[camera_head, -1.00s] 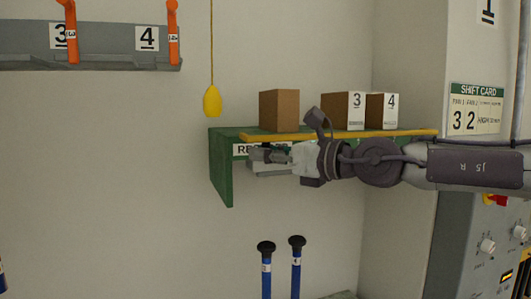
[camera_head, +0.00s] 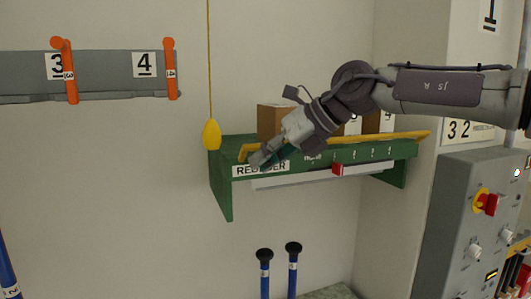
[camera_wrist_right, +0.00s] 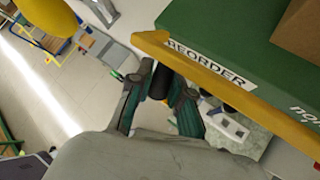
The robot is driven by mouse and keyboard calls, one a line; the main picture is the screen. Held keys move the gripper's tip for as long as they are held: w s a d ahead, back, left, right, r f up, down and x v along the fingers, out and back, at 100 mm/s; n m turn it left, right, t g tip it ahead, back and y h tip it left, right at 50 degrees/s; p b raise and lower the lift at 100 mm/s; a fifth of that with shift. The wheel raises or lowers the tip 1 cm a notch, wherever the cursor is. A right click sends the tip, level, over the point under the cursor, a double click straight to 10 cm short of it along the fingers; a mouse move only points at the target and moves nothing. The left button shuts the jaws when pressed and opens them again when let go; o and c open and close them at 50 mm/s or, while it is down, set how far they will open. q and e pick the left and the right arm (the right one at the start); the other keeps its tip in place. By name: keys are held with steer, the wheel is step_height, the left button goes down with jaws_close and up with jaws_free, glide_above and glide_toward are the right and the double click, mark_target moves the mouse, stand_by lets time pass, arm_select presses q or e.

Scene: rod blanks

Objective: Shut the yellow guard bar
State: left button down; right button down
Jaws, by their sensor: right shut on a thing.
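The yellow guard bar (camera_head: 375,138) runs along the front of the green shelf (camera_head: 225,190), near its top edge. Its left end bends by the REORDER label, and it also shows in the wrist view (camera_wrist_right: 215,78). My right gripper (camera_head: 258,160) reaches down from the upper right to the bar's left end. In the wrist view its fingers (camera_wrist_right: 160,92) are closed around a dark piece just below the bar, which looks like the bar's grip; the exact contact is partly hidden. My left gripper is not in view.
Brown boxes (camera_head: 270,121) stand on the shelf behind my right arm. A yellow pendant (camera_head: 211,134) hangs close left of the shelf. A red slider (camera_head: 338,169) sits under the shelf front. Blue rods (camera_head: 265,275) stand below. A control panel (camera_head: 465,215) is at the right.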

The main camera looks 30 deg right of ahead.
mark_target(261, 143)
steer(key=r+g, duration=0.1)
steer(key=g, duration=0.1)
steer(key=w+r+m+g, duration=0.1)
steer(key=g, duration=0.1)
steer(key=shift+d+m, duration=0.1)
steer(key=shift+m, duration=0.2)
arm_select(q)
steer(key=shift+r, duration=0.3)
arm_select(e)
steer(key=shift+w+d+r+m+g+y, duration=0.1)
steer(key=shift+w+r+m+g+y, duration=0.2)
steer(key=shift+g, duration=0.65)
steer(key=shift+w+d+r+m+g+y, duration=0.1)
steer(key=shift+w+r+m+g+y, duration=0.2)
steer(key=shift+g, duration=0.65)
steer(key=shift+s, duration=0.1)
steer(key=c, duration=1.1)
jaws_free()
steer(key=shift+o, duration=0.2)
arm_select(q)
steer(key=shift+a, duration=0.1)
